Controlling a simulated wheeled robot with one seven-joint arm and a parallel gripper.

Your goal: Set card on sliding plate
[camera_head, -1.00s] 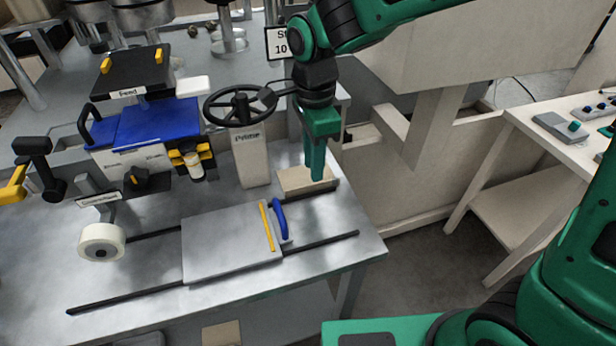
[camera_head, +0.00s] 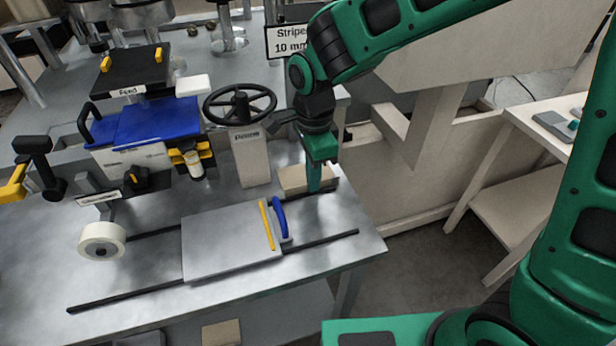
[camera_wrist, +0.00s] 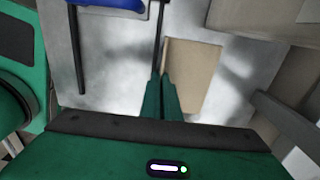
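The tan card (camera_head: 303,179) lies flat at the back right of the metal table, beside the handwheel post. My gripper (camera_head: 314,188) points down at the card's near right side. In the wrist view, the card (camera_wrist: 193,75) lies just right of my fingertips (camera_wrist: 160,78), its left edge close to them. The fingers look close together; a grip on the card cannot be made out. The grey sliding plate (camera_head: 222,243), with a yellow strip and a blue handle (camera_head: 280,217), sits on dark rails left of and nearer than the card. Its top is bare.
The handwheel (camera_head: 240,105) on its post stands close left of my gripper. A white tape roll (camera_head: 102,240) sits left of the plate. A blue feed unit (camera_head: 150,125) stands behind. A white side table (camera_head: 545,130) is at the right.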

